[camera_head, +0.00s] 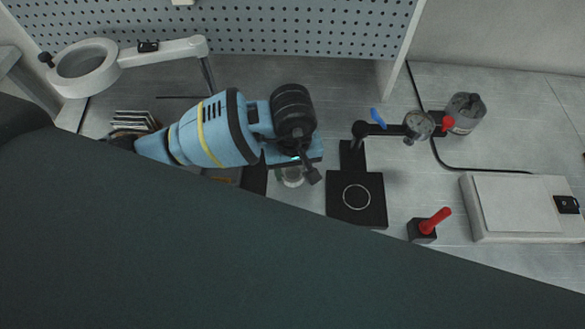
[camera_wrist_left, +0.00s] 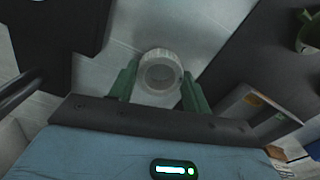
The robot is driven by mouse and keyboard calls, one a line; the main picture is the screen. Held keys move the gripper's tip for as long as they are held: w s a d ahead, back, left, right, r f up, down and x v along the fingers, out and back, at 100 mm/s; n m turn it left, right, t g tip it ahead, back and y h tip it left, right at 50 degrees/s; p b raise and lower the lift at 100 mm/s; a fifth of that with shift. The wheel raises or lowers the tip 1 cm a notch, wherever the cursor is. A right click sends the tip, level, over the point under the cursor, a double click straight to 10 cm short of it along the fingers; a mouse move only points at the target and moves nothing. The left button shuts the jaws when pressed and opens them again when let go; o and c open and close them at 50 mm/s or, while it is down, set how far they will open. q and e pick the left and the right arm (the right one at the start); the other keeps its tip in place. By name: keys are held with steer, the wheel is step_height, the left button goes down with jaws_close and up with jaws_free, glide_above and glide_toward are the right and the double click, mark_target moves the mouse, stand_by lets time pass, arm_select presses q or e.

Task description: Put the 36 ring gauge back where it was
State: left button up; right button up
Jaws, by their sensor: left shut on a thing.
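My left gripper (camera_head: 296,172) reaches in from the left, pointing down over the bench. A pale grey ring gauge (camera_head: 291,178) shows just under it, partly covered by the gripper. In the left wrist view the ring gauge (camera_wrist_left: 149,75) sits between the two green fingers (camera_wrist_left: 160,84), which are shut on it. Its round hole faces the camera. No number can be read on it. I cannot tell whether it touches the bench. My right gripper is not in view.
A black stand base (camera_head: 372,211) with a thin circle on it is right of the gripper, with a dial gauge (camera_head: 418,124) above. A red-handled block (camera_head: 424,231) stands nearby. In the left wrist view, a dark mat (camera_wrist_left: 265,55) and an open tray (camera_wrist_left: 232,103) lie right.

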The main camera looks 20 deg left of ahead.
arm_select(q)
steer(key=shift+f, duration=0.25)
steer(key=shift+f, duration=0.1)
steer(key=shift+f, duration=0.15)
steer(key=o, duration=1.1)
step_height(320, 180, up, 12)
steer(key=shift+r, duration=0.25)
